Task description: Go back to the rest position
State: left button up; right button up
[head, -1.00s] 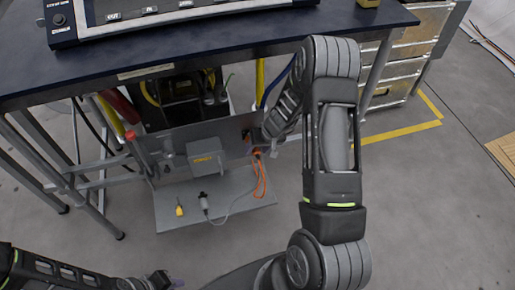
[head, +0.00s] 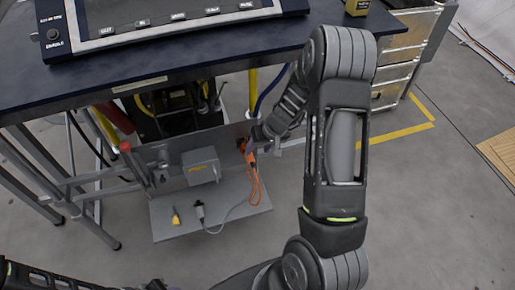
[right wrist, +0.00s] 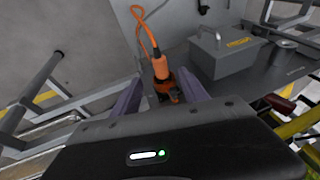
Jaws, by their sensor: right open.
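My right arm reaches down in front of the table, and its gripper (head: 251,141) is beside an orange plug (head: 251,161) under the table. In the right wrist view the gripper's two purple fingers (right wrist: 158,92) are apart. The orange plug (right wrist: 160,66) stands between or just beyond them, seated at an orange and dark fitting (right wrist: 168,87), with an orange cable looping up. I cannot tell whether a finger touches the plug. My left arm lies along the bottom left edge of the head view. Its gripper end (head: 158,285) is small and cut off.
A dark blue table (head: 200,55) carries a control panel (head: 110,42). Below it are a grey box (head: 200,166), a low grey shelf (head: 160,228) with a yellow plug (head: 176,217) and grey connector (head: 199,210), and metal legs. Drawers (head: 395,68) stand right. The right floor is clear.

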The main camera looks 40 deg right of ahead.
dwell(0.8)
jog(key=s+a+f+m+g+p, duration=0.1)
jog(key=s+a+f+p, duration=0.35)
jog(key=a, duration=0.75)
jog(key=s+a+r+n+g+y+p, duration=0.2)
jog(key=s+a+n+p, duration=0.1)
jog(key=s+a, duration=1.3)
jog(key=a+p, duration=0.1)
jog(key=a, duration=0.3)
jog(key=shift+y, duration=0.4)
jog(key=shift+w, duration=0.1)
